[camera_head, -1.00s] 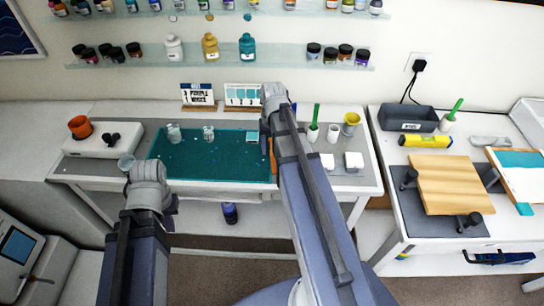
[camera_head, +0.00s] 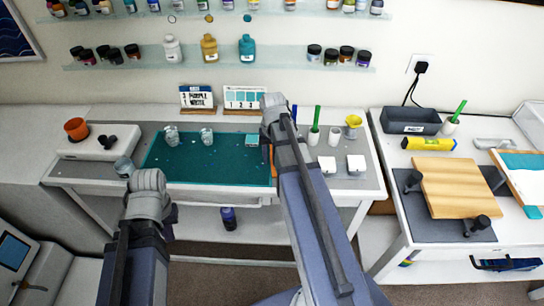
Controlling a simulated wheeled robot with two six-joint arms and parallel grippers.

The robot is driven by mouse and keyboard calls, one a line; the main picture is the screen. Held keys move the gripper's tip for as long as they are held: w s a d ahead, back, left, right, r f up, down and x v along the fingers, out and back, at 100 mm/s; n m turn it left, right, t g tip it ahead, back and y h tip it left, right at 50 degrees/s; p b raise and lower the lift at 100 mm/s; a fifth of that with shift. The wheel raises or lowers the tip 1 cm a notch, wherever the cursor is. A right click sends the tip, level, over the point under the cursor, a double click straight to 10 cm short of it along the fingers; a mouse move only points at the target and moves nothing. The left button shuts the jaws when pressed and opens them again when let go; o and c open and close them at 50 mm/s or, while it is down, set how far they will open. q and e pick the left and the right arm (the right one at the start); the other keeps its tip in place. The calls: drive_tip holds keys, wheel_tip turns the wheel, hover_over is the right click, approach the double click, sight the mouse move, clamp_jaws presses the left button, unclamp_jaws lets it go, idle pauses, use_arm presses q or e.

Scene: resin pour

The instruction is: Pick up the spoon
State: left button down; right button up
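I cannot make out a spoon for certain. A thin orange-brown strip (camera_head: 272,163) lies at the right edge of the teal mat (camera_head: 215,172), partly behind my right arm, and I cannot tell what it is. My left gripper (camera_head: 169,214) is at the front edge of the table, left of centre, near a clear cup (camera_head: 125,167). Its fingers are mostly hidden by the wrist. My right arm reaches up over the right side of the mat. Its wrist (camera_head: 273,106) covers its gripper, so the fingers do not show.
Two clear cups (camera_head: 171,136) (camera_head: 206,137) stand on the mat's far edge. Right of my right arm are a white holder with a green handle (camera_head: 314,130), a yellow cup (camera_head: 353,121) and white blocks (camera_head: 355,164). A second table holds a wooden board (camera_head: 455,187) and a dark bin (camera_head: 410,121).

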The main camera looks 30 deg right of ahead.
clamp_jaws()
drive_tip(key=shift+r, duration=0.15)
idle(0.4)
